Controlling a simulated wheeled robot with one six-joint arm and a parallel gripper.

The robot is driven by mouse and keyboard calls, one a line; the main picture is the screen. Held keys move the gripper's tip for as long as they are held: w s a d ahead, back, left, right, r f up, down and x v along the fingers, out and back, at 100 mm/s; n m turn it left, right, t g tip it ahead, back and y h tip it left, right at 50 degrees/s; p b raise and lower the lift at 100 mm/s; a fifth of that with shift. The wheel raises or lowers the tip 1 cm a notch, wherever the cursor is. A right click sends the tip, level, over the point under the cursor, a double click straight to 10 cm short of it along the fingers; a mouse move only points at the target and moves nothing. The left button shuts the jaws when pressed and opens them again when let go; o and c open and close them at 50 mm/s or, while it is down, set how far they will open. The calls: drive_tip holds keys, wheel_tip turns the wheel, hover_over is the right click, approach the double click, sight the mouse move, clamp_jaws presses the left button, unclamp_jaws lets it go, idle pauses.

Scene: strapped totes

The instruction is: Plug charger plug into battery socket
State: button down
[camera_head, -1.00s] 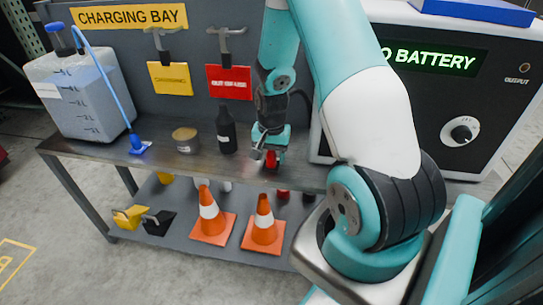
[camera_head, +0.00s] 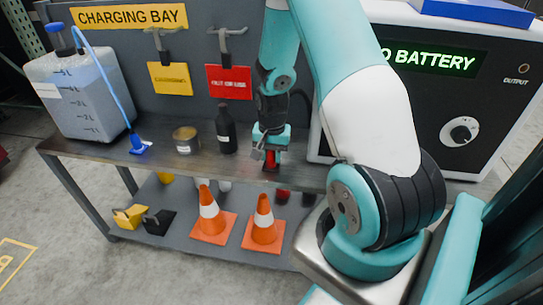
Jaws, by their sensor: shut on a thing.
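My gripper (camera_head: 271,158) points down at the front of the bench, left of the charger box. It is shut on a red thing (camera_head: 270,166), which looks like the charger plug; only a small part of it shows between the fingers. The charger (camera_head: 425,110) is a large black-fronted box with a pale frame, a green lit display reading "O BATTERY" and a round knob. My arm hides its left part. I cannot make out a battery or a battery socket. A dark cable-like loop shows behind my wrist.
The metal bench (camera_head: 160,155) carries a translucent jug (camera_head: 80,95) with a blue hose, a tin (camera_head: 186,141) and a dark bottle (camera_head: 226,132) close left of my gripper. Traffic cones (camera_head: 264,225) stand on the lower shelf. Yellow and red tags hang behind.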

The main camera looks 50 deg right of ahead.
drive_tip(key=shift+s+a+r+p, duration=0.1)
drive_tip(key=shift+r+p, duration=1.15)
drive_tip(key=shift+p, duration=0.2)
drive_tip(key=shift+s+r+p, duration=0.1)
drive_tip(key=shift+r+p, duration=1.15)
drive_tip(key=shift+p, duration=0.15)
